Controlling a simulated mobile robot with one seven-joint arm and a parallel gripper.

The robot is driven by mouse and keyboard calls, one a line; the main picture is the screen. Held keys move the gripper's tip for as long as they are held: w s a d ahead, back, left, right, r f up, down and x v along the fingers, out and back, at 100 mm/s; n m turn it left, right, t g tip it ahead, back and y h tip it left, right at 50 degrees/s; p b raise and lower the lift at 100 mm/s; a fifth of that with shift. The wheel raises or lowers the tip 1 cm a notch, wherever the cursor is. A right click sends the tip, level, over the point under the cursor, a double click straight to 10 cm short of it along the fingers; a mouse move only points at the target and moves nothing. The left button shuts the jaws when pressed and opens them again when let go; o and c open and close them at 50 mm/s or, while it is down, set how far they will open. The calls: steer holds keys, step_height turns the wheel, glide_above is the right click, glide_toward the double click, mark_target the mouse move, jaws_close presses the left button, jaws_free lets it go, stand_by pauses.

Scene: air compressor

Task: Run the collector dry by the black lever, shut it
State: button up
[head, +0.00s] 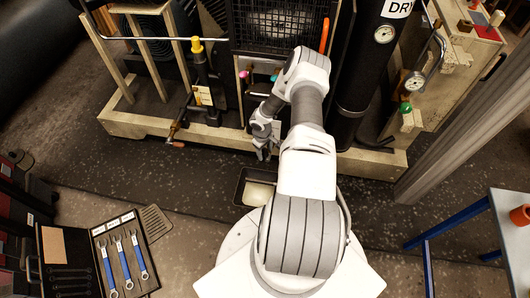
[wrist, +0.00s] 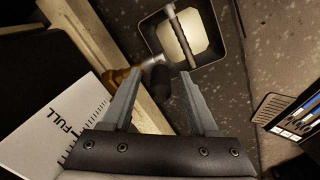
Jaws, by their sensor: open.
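My gripper (wrist: 162,76) is open, and it shows in the head view (head: 263,150) low at the front of the compressor. A dark, rounded stub that looks like the black lever (wrist: 160,88) lies between the fingers in the wrist view, with gaps at both sides. Beside it is a brass fitting (wrist: 120,76) with a pale metal part. A white plate marked FULL (wrist: 45,125), with a scale, is at the left. The collector's body is not clearly seen. A dark tray (head: 239,186) with pale contents stands on the floor below; it also shows in the wrist view (wrist: 228,48).
A beige base frame (head: 370,163) runs along the compressor's front. A yellow-capped black cylinder (head: 203,75) with a brass valve (head: 177,126) stands left of my gripper. A wrench case (head: 150,225) lies lower left. A blue-legged table (head: 500,205) is at right.

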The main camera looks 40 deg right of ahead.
jaws_close()
stand_by(1.4)
